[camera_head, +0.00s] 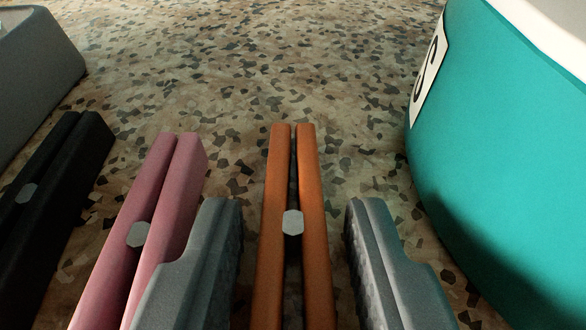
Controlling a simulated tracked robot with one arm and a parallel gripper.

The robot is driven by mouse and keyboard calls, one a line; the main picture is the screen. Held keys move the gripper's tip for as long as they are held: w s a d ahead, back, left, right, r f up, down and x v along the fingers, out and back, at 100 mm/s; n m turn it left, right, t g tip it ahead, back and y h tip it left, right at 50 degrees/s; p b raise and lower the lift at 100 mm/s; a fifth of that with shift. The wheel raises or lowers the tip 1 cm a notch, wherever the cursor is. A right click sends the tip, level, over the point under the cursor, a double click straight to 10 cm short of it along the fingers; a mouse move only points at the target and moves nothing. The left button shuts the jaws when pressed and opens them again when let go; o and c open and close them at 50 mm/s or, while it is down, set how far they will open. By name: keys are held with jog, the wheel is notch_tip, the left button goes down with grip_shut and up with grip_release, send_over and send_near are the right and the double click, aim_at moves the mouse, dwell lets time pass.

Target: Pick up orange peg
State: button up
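The orange peg (311,185) is a clothes-peg shape with two long parallel arms and a grey hexagonal pin between them. It stands in the lower middle of the head view, its near end cut off by the bottom edge. My gripper (293,225) is open, with one grey finger on each side of the orange peg. A gap shows between each finger and the peg, and I see no contact. The left finger overlaps part of the pink peg in the picture.
A pink peg (146,205) stands just left of my left finger, and a black peg (62,185) is further left. A large teal container (510,150) with a white label is close on the right. A grey block (35,75) is at upper left. The speckled floor ahead is clear.

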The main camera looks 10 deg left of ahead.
aim_at(289, 296)
jog(key=shift+w, duration=0.1)
grip_shut()
jog(key=shift+r, duration=0.15)
jog(key=shift+r+p, duration=0.65)
jog(key=shift+r, duration=1.15)
jog(key=s+a, duration=0.1)
jog(key=s, duration=0.6)
jog(key=s+a+r, duration=0.1)
jog(key=s+a, duration=0.1)
jog(key=s, duration=0.6)
jog(key=shift+s+a+p, duration=0.3)
